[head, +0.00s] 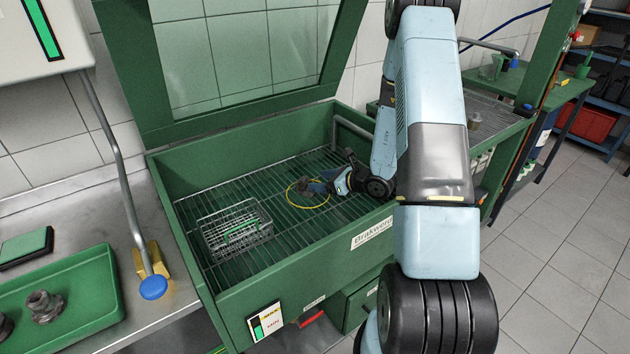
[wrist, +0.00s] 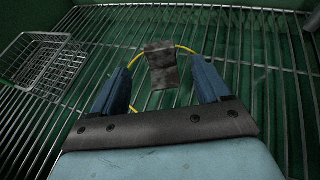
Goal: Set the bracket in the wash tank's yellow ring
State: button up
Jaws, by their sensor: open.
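The bracket (wrist: 162,66) is a small dark grey metal block on the wash tank's wire grid. In the wrist view it lies between my two blue fingers, with a visible gap on each side. The yellow ring (wrist: 219,66) runs around it, partly hidden by my fingers; the bracket's far edge overlaps the ring's far arc in this view. In the head view the ring (head: 292,202) lies flat on the grid, and the bracket (head: 304,184) shows small at its far side. My gripper (head: 322,187) is open, low over the ring from the right.
A wire basket (head: 236,230) stands on the grid left of the ring. The green wash tank (head: 290,287) has walls all round and a raised lid behind. A green tray (head: 85,300) with metal parts sits on the left bench. The grid between basket and ring is clear.

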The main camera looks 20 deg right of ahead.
jog(key=v, duration=0.5)
jog(key=s+a+r+n+g, duration=0.3)
jog(key=s+a+r+n, duration=0.15)
jog(key=r, duration=0.25)
jog(key=s+a+r+n+g+y, duration=0.1)
jog(key=s+a+r+n+g, duration=0.1)
jog(key=s+a+r+n, duration=0.3)
jog(key=s+a+r+n+g, duration=0.2)
jog(key=a+r+n+g, duration=0.1)
jog(key=r+n, duration=0.4)
jog(key=s+d+r+n+t+h, duration=0.1)
jog(key=s+d+r+n+h, duration=0.2)
jog(key=s+r, duration=0.4)
jog(key=s+d+r+n+t+h, duration=0.2)
jog(key=s+d+r+n+h, duration=0.1)
jog(key=s+r+n+h, duration=0.3)
jog(key=shift+s+d+r+n+h, duration=0.35)
jog(key=shift+s+r+n, duration=0.95)
jog(key=shift+s, duration=1)
jog(key=shift+s, duration=0.15)
